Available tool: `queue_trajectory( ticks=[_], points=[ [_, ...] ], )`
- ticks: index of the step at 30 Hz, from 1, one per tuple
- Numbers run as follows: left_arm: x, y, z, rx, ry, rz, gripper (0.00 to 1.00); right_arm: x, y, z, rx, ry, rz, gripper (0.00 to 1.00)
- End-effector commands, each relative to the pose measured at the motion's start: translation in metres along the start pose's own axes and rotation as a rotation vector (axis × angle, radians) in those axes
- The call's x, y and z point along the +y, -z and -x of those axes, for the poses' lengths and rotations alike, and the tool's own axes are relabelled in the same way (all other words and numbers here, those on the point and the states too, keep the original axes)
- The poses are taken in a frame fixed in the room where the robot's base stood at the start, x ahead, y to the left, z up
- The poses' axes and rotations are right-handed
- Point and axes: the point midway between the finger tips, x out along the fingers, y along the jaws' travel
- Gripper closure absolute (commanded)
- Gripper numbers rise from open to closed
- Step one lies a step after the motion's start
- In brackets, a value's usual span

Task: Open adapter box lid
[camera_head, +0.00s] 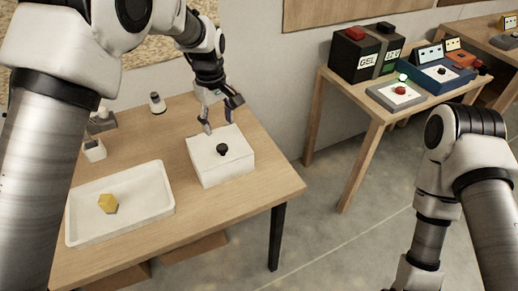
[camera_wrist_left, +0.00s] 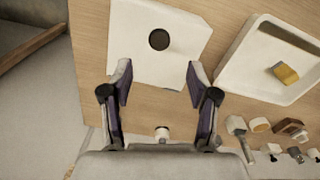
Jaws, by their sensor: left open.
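The adapter box is a white box (camera_head: 228,168) near the right end of the wooden table, with a round black knob (camera_head: 222,149) on its flat top. The top sits closed on the box. In the left wrist view the white box (camera_wrist_left: 185,50) and its black knob (camera_wrist_left: 159,40) lie just beyond the fingers. My left gripper (camera_head: 218,116) is open and empty, above the back edge of the box and apart from the knob. It also shows in the left wrist view (camera_wrist_left: 160,82), fingers spread wide. My right arm shows at the right, but its gripper is out of view.
A white tray (camera_head: 155,207) with a yellow piece (camera_head: 108,203) stands left of the box. Small items line the table's back left, including a small white-and-black piece (camera_head: 157,103). A second table (camera_head: 352,110) at the right holds a black battery (camera_head: 360,55) and panels.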

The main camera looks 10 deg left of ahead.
Motion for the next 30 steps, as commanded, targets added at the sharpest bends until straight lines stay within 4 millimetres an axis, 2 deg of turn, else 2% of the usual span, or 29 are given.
queue_trajectory(
  ticks=[5,15,19,24,25,27,30],
  points=[
    [0.004,-0.006,-0.014,0.014,0.016,-0.023,0.40,0.000,0.001,0.000,0.002,0.000,0.002,0.02],
    [0.003,-0.005,-0.073,0.015,0.015,-0.024,0.40,0.000,0.001,0.016,0.002,0.000,0.001,0.02],
    [0.003,-0.005,-0.082,0.017,0.013,-0.024,0.40,0.000,0.001,0.016,0.001,0.000,0.001,0.02],
    [0.003,-0.005,-0.083,0.017,0.013,-0.024,0.40,0.000,0.001,0.016,0.001,0.000,0.001,0.02],
    [0.003,-0.005,-0.083,0.017,0.013,-0.024,0.44,0.000,0.001,0.016,0.001,0.000,0.001,0.02],
    [0.003,-0.005,-0.083,0.017,0.013,-0.024,0.69,0.000,0.001,0.016,0.001,0.000,0.001,0.02],
    [0.003,-0.005,-0.083,0.017,0.013,-0.024,1.00,0.000,0.001,0.016,0.001,0.000,0.001,0.02]
  ],
)
